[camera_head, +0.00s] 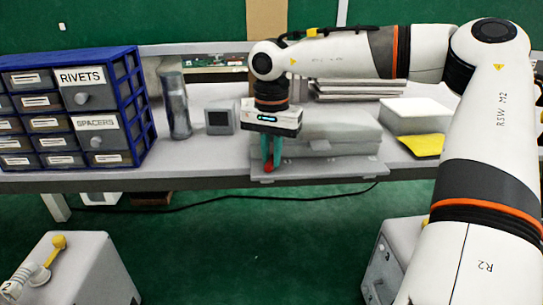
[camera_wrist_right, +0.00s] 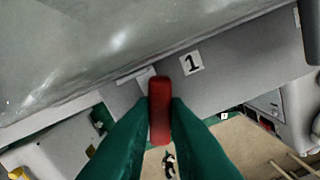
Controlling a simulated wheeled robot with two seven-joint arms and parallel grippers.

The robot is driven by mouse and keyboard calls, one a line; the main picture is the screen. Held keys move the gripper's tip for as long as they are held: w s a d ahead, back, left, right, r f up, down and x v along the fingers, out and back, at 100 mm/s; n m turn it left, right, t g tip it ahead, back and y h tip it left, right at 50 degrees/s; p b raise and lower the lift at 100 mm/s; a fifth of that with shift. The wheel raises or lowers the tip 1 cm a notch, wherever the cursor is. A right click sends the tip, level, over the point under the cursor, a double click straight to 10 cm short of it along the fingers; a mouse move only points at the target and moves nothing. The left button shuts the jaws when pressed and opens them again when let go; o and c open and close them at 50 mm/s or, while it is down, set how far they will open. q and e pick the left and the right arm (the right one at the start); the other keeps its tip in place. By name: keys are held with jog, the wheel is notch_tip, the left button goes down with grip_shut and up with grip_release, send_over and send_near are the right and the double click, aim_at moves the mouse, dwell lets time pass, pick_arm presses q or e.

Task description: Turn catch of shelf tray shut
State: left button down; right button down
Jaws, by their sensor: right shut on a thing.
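My left gripper is not in view.
A blue drawer cabinet (camera_head: 135,90) with labelled drawers stands at the left. A grey cylinder (camera_head: 175,105) and a small dark-faced box (camera_head: 219,121) stand between it and my gripper. A white block (camera_head: 416,115) and yellow cloth (camera_head: 423,145) lie right.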

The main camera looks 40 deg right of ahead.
aim_at(271, 159)
jog(key=n, duration=0.4)
jog(key=shift+r+n, duration=0.15)
jog(key=shift+n, duration=0.15)
dwell(0.5)
jog(key=c, duration=1.7)
grip_release()
jog(key=shift+r, duration=0.2)
notch_tip(271, 159, up, 12)
jog(key=b, duration=0.2)
jog(key=shift+f+b, duration=0.2)
jog(key=shift+b, duration=0.15)
jog(key=shift+f, duration=0.1)
